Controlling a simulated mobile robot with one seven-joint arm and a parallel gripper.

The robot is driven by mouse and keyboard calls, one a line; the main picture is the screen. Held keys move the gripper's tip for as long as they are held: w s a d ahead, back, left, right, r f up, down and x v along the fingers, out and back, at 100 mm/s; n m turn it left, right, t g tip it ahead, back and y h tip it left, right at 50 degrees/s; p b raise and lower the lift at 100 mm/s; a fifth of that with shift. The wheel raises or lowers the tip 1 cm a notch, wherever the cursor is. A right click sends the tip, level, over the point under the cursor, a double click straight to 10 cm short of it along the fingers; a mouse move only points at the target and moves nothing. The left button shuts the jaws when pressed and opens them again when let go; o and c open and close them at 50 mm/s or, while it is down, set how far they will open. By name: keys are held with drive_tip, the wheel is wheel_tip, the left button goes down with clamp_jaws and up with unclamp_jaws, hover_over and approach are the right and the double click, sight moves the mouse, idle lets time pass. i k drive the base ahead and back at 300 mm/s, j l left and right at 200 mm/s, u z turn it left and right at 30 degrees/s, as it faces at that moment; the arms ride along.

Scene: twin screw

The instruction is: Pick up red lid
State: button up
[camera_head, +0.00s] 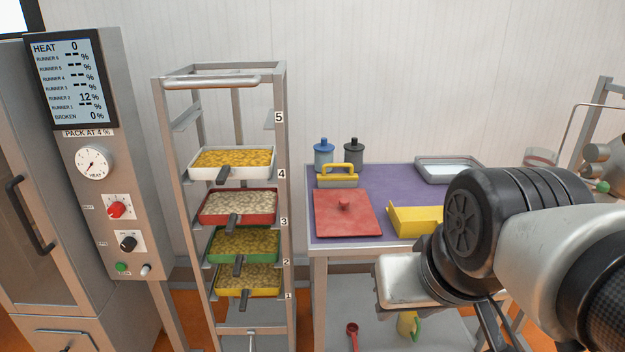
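The red lid (335,222) is a flat square plate with a small knob (344,206) in its middle. It lies flat on the purple top of the table (385,191), near the front left. My arm comes in from the right side of the picture. Its grey end part (401,281) is in front of the table's front edge, to the right of and nearer than the lid, apart from it. The fingers of my gripper cannot be made out, so its opening is not clear.
A yellow-handled tool (338,177) stands behind the lid, with blue (324,155) and dark (353,154) canisters further back. A yellow angled piece (415,220) sits right of the lid. A metal tray (448,169) is at the back right. A rack (281,200) with filled trays stands left.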

sight(345, 212)
drive_tip(key=i+j+z, duration=0.2)
drive_tip(key=i, duration=0.3)
drive_tip(key=i+j+z, duration=0.15)
drive_tip(key=i+j, duration=0.35)
